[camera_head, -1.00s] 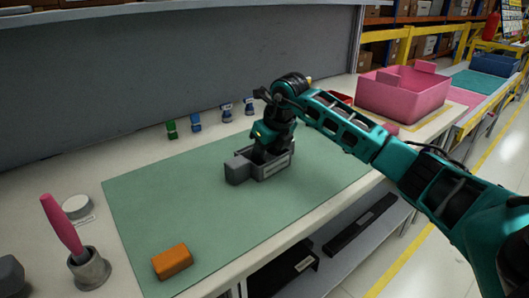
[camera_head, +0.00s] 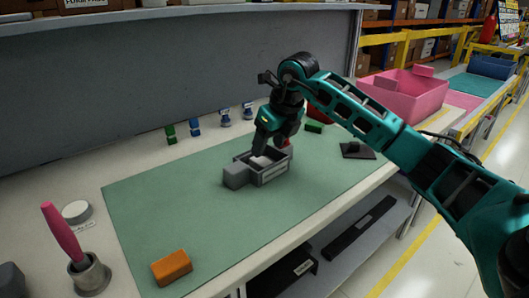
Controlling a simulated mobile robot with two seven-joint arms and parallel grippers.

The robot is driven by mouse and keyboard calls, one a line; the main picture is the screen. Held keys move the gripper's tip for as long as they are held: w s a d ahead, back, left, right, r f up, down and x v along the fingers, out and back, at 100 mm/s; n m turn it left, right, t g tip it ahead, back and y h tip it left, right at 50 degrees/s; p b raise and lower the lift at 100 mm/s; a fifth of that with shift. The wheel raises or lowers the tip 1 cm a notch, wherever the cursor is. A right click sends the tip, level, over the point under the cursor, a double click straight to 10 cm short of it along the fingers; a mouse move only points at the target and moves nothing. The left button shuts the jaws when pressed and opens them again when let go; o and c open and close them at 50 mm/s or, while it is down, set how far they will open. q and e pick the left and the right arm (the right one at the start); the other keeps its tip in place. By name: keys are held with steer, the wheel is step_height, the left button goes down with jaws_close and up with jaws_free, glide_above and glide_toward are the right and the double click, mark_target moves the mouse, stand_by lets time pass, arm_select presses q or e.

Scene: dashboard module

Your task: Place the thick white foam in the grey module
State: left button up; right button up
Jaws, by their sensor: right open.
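The grey module (camera_head: 271,174) sits on the green mat, a box open at the top with a grey block (camera_head: 236,175) at its left end. A small white piece (camera_head: 261,161), which looks like the thick white foam, lies inside the module. My right gripper (camera_head: 268,148) points down just above the module and the white piece. It is open, and its fingers are small and dark, apart from the piece as far as I can tell. My left gripper is not in view.
The green mat (camera_head: 150,220) is mostly clear. An orange block (camera_head: 171,267) lies at its front left. A cup (camera_head: 90,273) holds a pink-handled tool. Small green and blue parts (camera_head: 195,127) stand behind the mat. A pink bin (camera_head: 402,98) is at the right.

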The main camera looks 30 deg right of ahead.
steer(key=v, duration=0.6)
steer(key=shift+p, duration=0.3)
steer(key=shift+s, duration=0.15)
